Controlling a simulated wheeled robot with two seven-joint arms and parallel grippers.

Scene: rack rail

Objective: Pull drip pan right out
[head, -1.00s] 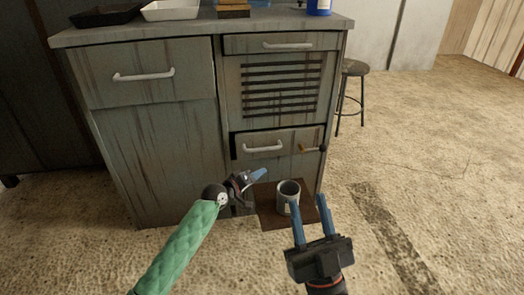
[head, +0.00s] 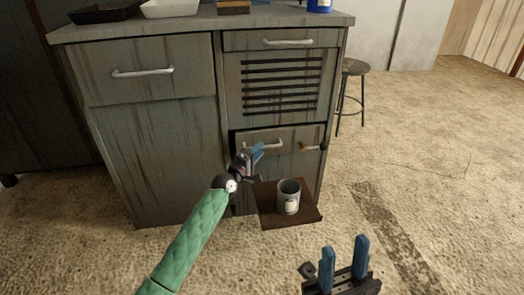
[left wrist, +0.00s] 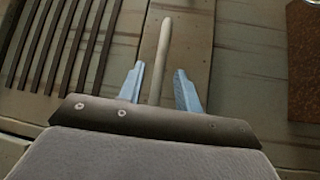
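The low drawer front (head: 288,136), likely the drip pan, sits below the slatted vent in the grey cabinet, with a pale bar handle (head: 274,143). My left gripper (head: 257,153) is at the left part of this handle. In the left wrist view the handle (left wrist: 163,50) lies between the two blue fingers of my left gripper (left wrist: 158,88), with gaps on both sides, so it is open around or just before the bar. My right gripper (head: 345,258) is open and empty, above the floor at the lower right.
A grey can (head: 288,196) stands on a brown board (head: 275,219) below the drawer. A stool (head: 352,70) stands right of the cabinet. The floor at right is clear.

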